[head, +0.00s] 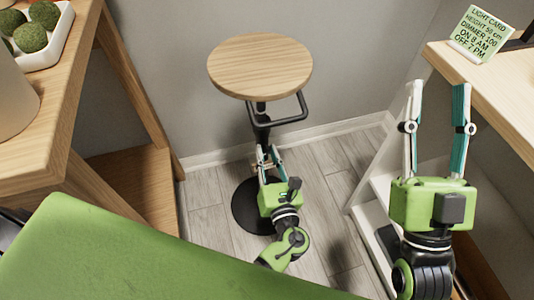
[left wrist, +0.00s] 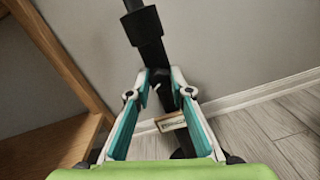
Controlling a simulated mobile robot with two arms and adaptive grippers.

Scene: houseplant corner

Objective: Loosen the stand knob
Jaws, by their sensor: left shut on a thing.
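The stand has a round wooden top (head: 260,66), a black post with a bent side bar (head: 285,121), and a round black base (head: 243,208) on the floor. In the left wrist view, the black post (left wrist: 142,24) rises above my fingers. My left gripper (head: 265,153) is low at the post, under the top, its fingertips closed on the black stand knob (left wrist: 160,77). The fingers mostly hide the knob. A small label tag (left wrist: 171,122) shows between the fingers; its text is unreadable. My right gripper (head: 437,88) is open, empty and points up, away from the stand.
A wooden shelf (head: 480,85) at right carries the light card (head: 482,34). A white lower shelf unit (head: 375,218) stands below it. At left, a wooden table (head: 72,90) bears a white tray (head: 65,42) with green balls. Grey floor lies open around the base.

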